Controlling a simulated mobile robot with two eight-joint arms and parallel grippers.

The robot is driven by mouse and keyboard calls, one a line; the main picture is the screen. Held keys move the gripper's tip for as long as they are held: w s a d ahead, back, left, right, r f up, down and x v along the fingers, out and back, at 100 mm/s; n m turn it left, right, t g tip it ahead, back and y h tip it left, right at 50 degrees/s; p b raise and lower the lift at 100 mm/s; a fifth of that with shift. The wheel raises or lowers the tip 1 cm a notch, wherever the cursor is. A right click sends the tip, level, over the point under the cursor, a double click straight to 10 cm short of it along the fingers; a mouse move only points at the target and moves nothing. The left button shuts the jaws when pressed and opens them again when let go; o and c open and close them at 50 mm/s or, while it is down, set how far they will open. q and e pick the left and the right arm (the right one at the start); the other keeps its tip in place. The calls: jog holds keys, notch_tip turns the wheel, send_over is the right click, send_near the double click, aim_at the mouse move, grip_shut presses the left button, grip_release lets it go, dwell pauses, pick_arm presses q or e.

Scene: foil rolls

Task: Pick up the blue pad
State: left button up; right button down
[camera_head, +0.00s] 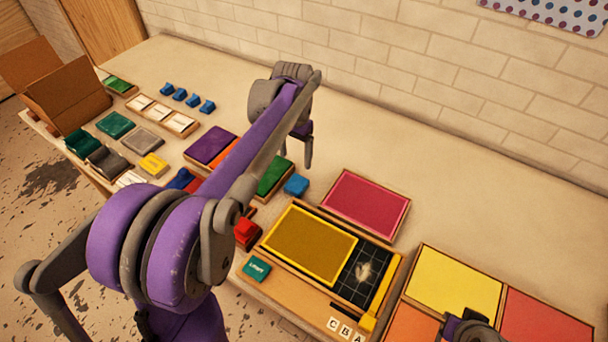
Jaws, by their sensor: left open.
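My left gripper (299,152) is open and empty, pointing down over the table. A small blue block (296,185) lies just below its fingertips in the picture, beside a green pad (274,177). I cannot tell the height of the fingertips above the table. Another blue piece (180,178) lies left of my left arm, partly hidden by it. Several smaller blue blocks (179,94) stand in a row at the back left. Which of these is the blue pad is not clear from the picture. A grey and purple part of my right arm shows at the bottom right edge.
A tray with a gold panel (309,243), a pink panel (366,205) and a yellow panel (455,283) fill the right. A purple pad (210,146) and a red block (246,231) flank my left arm. The table back along the brick wall is clear.

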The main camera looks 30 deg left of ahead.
aim_at(296, 183)
pick_arm(q)
jog(key=f, duration=0.2)
jog(key=s+f, duration=0.1)
jog(key=f, duration=0.1)
jog(key=shift+w+f, duration=0.2)
jog(key=shift+f, duration=0.4)
jog(key=f, duration=0.4)
jog(key=shift+w+d+f, duration=0.1)
jog(key=shift+d+f, duration=0.1)
jog(key=shift+f, duration=0.2)
jog(key=c, duration=1.1)
jog(key=shift+c, duration=0.2)
jog(key=shift+r, duration=0.1)
notch_tip(296, 183, up, 10)
